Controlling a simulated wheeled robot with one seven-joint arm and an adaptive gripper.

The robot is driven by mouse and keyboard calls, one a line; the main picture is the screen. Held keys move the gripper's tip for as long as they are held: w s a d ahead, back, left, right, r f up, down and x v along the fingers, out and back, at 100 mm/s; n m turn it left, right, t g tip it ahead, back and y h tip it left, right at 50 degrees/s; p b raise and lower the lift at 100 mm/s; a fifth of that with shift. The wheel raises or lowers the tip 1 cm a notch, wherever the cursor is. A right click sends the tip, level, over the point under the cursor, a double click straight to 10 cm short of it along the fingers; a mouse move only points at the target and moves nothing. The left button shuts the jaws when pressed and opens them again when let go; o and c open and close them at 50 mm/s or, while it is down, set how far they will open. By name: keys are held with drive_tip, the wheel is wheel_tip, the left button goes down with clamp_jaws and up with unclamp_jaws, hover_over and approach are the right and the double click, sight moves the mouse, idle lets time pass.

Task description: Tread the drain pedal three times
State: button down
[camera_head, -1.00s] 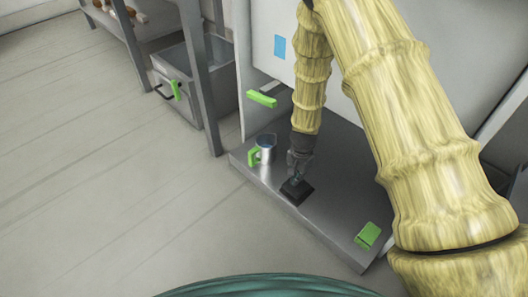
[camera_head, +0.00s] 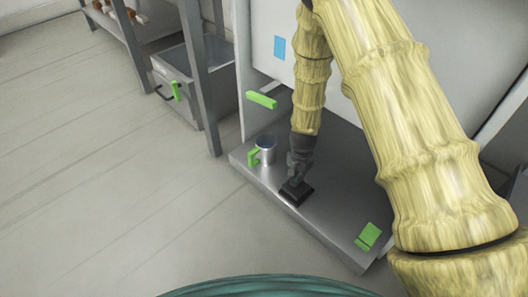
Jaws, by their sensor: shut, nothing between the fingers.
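A green tilted plate (camera_head: 368,236) sits at the front right of the grey metal platform (camera_head: 330,222); it looks like a pedal. A black square block (camera_head: 296,193) lies on the platform further left, and I cannot tell whether this is the drain pedal instead. My gripper (camera_head: 297,175) points down directly over the black block, shut and empty. Its tips hide part of the block's top, and whether they touch it is unclear. The green plate is well to the right of my gripper.
A metal cup (camera_head: 266,150) with a green handle stands left of my gripper on the platform. A green lever (camera_head: 262,99) sticks out from the white cabinet (camera_head: 262,70). A grey bin (camera_head: 190,90) is under the shelf at left. The floor is clear.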

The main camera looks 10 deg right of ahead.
drive_tip(key=shift+f, duration=2.15)
drive_tip(key=shift+r, duration=0.1)
drive_tip(key=shift+r+p, duration=3.5)
drive_tip(key=shift+r, duration=0.25)
